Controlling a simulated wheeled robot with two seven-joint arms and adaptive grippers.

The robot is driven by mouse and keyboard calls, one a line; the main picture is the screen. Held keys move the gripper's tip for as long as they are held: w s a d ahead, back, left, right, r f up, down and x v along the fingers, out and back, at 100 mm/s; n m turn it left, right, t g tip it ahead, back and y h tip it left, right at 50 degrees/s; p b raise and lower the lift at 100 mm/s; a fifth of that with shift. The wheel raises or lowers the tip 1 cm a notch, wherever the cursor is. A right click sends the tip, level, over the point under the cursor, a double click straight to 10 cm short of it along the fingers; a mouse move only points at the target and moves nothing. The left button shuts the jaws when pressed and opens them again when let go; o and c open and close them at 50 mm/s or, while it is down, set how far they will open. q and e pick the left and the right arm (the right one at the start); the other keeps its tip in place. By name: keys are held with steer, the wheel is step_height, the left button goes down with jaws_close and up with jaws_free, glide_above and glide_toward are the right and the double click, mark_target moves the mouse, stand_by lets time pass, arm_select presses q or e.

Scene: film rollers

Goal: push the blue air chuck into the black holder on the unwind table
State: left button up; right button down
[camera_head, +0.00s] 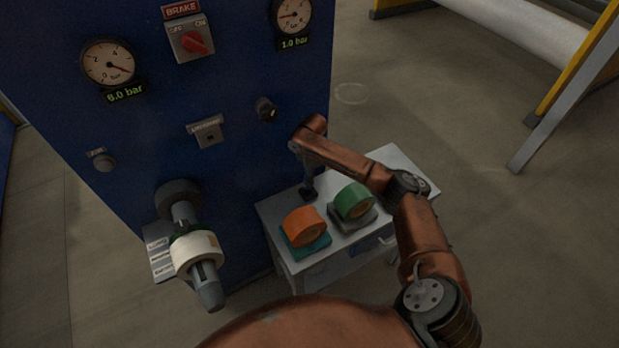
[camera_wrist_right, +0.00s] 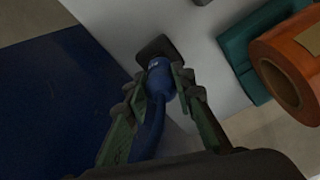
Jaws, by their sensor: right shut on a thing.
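The blue air chuck (camera_wrist_right: 158,82) is between the fingers of my right gripper (camera_wrist_right: 158,84) in the right wrist view, with its blue hose trailing down the picture. My right gripper also shows in the head view (camera_head: 307,182), pointing down at the left part of the unwind table (camera_head: 270,212). It is shut on the chuck. The black holder (camera_wrist_right: 156,46) sits on the pale tabletop just past the chuck's tip, and it shows as a small dark block in the head view (camera_head: 308,195). I cannot tell whether the chuck is inside it or only at it. My left gripper is not in view.
An orange roll (camera_head: 303,226) on a teal block and a green roll (camera_head: 353,200) on a grey block stand on the table beside the holder. The blue machine panel (camera_head: 235,75) rises at the left, with a shaft carrying a white roll (camera_head: 196,250).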

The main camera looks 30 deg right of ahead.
steer(key=shift+p, duration=0.35)
steer(key=shift+f, duration=0.45)
steer(key=c, duration=1.5)
jaws_free()
steer(key=shift+c, duration=0.2)
